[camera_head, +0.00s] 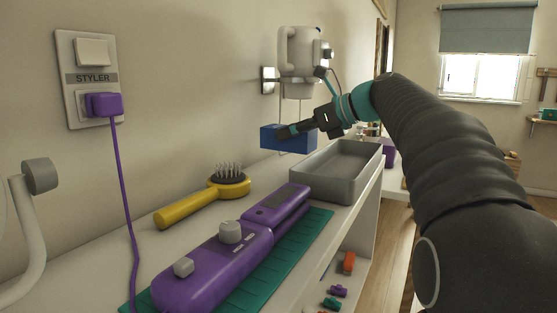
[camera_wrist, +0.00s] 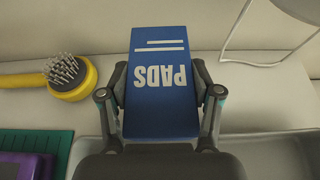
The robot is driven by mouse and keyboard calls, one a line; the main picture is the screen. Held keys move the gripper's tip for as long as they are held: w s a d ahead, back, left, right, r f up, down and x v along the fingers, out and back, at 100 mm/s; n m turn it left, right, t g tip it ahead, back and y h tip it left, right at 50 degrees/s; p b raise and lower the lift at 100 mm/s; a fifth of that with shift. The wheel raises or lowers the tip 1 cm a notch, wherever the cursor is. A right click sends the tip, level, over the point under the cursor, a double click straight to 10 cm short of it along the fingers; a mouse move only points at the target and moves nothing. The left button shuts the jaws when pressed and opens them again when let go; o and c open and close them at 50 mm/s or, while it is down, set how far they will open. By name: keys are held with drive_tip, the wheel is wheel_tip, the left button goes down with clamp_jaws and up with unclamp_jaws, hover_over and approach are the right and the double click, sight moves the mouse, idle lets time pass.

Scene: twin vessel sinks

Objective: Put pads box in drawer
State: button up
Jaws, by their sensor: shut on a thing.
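The pads box is a blue box with white "PADS" lettering (camera_wrist: 160,80), seen upside down in the wrist view. It also shows as a blue block in the head view (camera_head: 274,137). My gripper (camera_head: 290,131) is shut on it, with one finger on each side in the wrist view (camera_wrist: 160,100). The box is near the wall, beyond the far left end of a grey open tray (camera_head: 318,181). Whether the box touches the counter is hard to tell. No drawer can be clearly made out.
A yellow hairbrush (camera_head: 190,206) lies left of the tray. A purple styler (camera_head: 215,270) lies on a teal mat (camera_head: 280,262) at the front. Its purple plug (camera_head: 104,104) and cord are at the wall. Small items sit on a lower shelf (camera_head: 340,278).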

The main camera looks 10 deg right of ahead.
drive_tip(key=x, duration=0.3)
drive_tip(key=shift+s+a+f, duration=0.1)
drive_tip(key=shift+s+f, duration=0.05)
drive_tip(key=shift+f, duration=0.1)
drive_tip(key=shift+f+b, duration=0.65)
drive_tip(key=shift+f, duration=1.35)
drive_tip(key=shift+f, duration=0.1)
drive_tip(key=o, duration=1.3)
